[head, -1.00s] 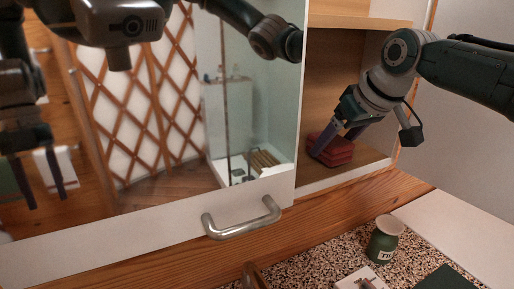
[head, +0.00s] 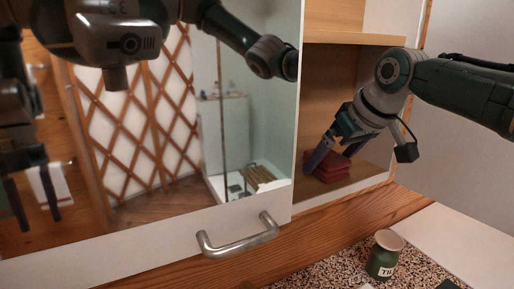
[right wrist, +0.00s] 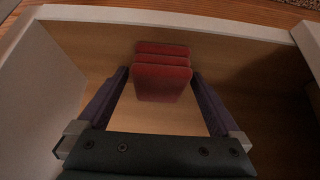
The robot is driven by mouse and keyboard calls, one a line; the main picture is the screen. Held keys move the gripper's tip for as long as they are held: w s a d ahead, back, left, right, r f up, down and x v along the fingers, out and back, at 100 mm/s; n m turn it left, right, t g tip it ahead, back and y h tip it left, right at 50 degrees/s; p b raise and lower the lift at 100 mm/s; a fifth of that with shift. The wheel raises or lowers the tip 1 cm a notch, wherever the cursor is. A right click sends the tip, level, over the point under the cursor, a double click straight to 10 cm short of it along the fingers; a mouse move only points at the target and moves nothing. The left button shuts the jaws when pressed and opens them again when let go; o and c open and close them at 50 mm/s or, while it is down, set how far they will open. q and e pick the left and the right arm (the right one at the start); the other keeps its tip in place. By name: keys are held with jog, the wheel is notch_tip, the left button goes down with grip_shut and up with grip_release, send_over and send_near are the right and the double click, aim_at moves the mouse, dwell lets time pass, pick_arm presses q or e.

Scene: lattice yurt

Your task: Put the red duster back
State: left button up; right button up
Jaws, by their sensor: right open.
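The red duster (head: 333,168), a folded stack of red layers, lies on the floor of the open cabinet at the right of the head view. It also shows in the right wrist view (right wrist: 162,78). My right gripper (head: 336,153) reaches into the cabinet, open. In the right wrist view its purple fingers (right wrist: 161,73) stand on either side of the duster, with a gap on each side. My left gripper shows only as a reflection in the mirror.
A mirrored door (head: 150,140) with a metal handle (head: 237,238) fills the left and middle. A shelf (head: 355,38) is above my right gripper. A green jar (head: 383,258) stands on the speckled counter (head: 335,268) below. The cabinet floor beside the duster is clear.

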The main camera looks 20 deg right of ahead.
jog(key=v, duration=1.2)
jog(key=s+a+f+n+g, duration=0.2)
jog(key=s+a+f+n, duration=0.1)
jog(key=s+a+f, duration=0.95)
jog(key=s+a+f+m+g, duration=0.1)
jog(key=s+f, duration=0.3)
jog(key=s, duration=1)
jog(key=shift+a+m, duration=0.4)
